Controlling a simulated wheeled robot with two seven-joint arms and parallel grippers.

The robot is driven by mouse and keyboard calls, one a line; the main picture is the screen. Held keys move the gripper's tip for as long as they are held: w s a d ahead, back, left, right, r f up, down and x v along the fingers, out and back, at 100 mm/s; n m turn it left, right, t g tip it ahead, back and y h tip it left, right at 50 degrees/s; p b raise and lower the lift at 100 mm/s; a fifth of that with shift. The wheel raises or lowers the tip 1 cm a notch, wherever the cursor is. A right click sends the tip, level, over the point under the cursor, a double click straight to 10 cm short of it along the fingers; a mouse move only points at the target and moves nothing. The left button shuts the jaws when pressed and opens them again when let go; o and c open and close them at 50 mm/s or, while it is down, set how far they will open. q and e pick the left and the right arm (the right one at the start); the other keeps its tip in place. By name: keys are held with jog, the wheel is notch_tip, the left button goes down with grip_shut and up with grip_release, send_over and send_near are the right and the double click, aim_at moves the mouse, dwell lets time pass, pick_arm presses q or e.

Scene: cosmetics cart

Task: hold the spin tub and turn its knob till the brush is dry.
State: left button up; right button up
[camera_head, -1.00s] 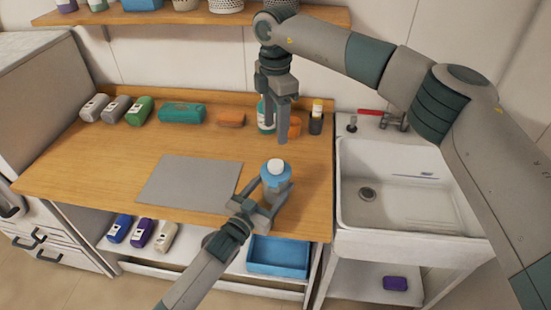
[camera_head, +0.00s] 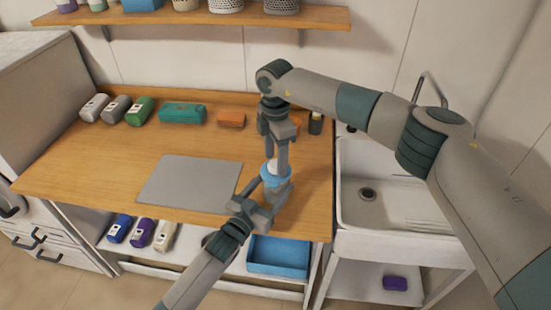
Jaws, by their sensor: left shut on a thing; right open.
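The spin tub (camera_head: 277,187) stands upright near the front right of the wooden counter. It has a blue lid and a pale knob (camera_head: 271,165) on top, now largely hidden by my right gripper. My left gripper (camera_head: 276,196) is shut on the tub's body from the front. My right gripper (camera_head: 276,160) points straight down with its open fingers at the knob's height, around or beside it; I cannot tell if they touch it. The brush cannot be made out.
A grey mat (camera_head: 190,183) lies left of the tub. Several bottles and packs, including a teal pack (camera_head: 182,113), line the counter's back. A white sink (camera_head: 395,210) is at the right. A blue bin (camera_head: 278,257) sits on the lower shelf.

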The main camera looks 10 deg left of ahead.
jog(key=shift+f, duration=0.25)
jog(key=c, duration=1.1)
